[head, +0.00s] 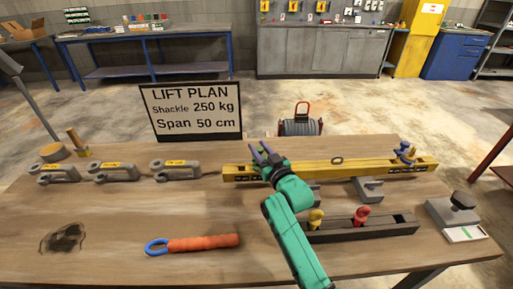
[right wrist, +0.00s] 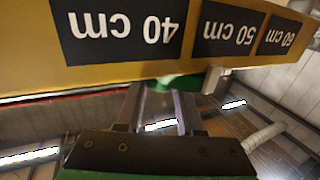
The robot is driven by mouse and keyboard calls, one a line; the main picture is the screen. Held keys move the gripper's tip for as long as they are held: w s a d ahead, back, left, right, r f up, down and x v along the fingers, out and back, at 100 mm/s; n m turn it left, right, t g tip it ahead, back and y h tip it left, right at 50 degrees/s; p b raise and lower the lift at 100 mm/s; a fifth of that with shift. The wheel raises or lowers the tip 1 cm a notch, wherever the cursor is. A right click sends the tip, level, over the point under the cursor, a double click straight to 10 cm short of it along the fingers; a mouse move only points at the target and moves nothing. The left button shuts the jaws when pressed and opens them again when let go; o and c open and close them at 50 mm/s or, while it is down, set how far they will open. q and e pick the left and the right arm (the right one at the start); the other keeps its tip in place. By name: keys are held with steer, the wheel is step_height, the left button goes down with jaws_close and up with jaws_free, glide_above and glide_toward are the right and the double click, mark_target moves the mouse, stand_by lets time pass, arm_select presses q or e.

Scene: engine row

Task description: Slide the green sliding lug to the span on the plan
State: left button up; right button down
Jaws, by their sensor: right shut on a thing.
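The lift plan board (head: 190,135) stands behind the table and reads Shackle 250 kg, Span 50 cm. The yellow beam (head: 340,172) lies across the table's right half on grey supports. In the right wrist view the beam (right wrist: 130,74) carries upside-down labels 40 cm, 50 cm (right wrist: 230,30) and 60 cm. My right gripper (head: 265,152) is at the beam's left part. Its fingers (right wrist: 165,95) are shut on the green sliding lug (right wrist: 178,82), which shows only partly at the beam's edge, between the 40 cm and 50 cm labels. My left gripper is out of view.
A blue shackle (head: 405,152) is at the beam's right end. Grey shackles (head: 115,172) stand in a row at left. An orange-handled tool (head: 203,243) lies in front. A dark rack (head: 365,229) holds yellow and red pieces. The front left table is mostly clear.

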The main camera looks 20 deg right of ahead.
mark_target(258, 148)
steer(key=c, duration=1)
jaws_free()
steer(key=shift+a, duration=0.3)
steer(key=o, duration=0.4)
steer(key=shift+w+a, duration=0.1)
steer(key=shift+a, duration=0.05)
steer(key=shift+o, duration=0.2)
steer(key=shift+d, duration=0.2)
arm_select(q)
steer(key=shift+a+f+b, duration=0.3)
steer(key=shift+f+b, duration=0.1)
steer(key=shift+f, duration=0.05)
arm_select(e)
step_height(258, 148, up, 20)
